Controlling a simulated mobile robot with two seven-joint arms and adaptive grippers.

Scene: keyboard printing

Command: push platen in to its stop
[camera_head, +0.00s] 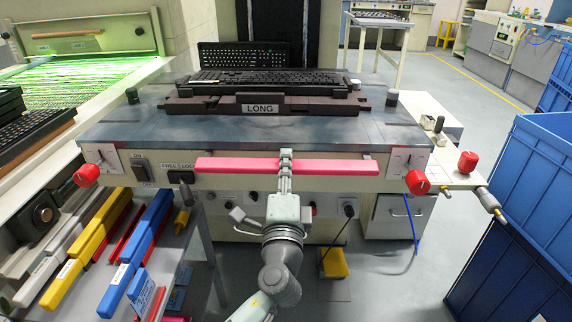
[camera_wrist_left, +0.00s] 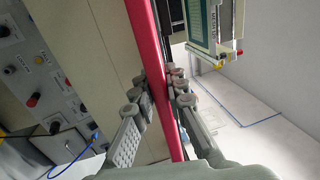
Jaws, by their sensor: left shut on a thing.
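The platen (camera_head: 140,122) is a grey-blue slab on the machine. It carries a dark fixture labelled LONG (camera_head: 260,108) with a black keyboard (camera_head: 270,77) on it. A long pink-red bar (camera_head: 235,165) runs across the front below the platen's front edge. My left gripper (camera_head: 286,160) is shut on this bar near its middle. In the left wrist view the bar (camera_wrist_left: 152,45) passes between the fingers (camera_wrist_left: 160,100). The gripper covers a short part of the bar. My right gripper is in neither view.
Red knobs (camera_head: 87,175) sit at both front corners, with a FREE/LOCK switch (camera_head: 181,177) between. A second keyboard (camera_head: 243,54) stands behind. Coloured bars (camera_head: 150,238) lie on a rack at left. Blue crates (camera_head: 520,270) stand at right. A yellow pedal (camera_head: 334,263) is on the floor.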

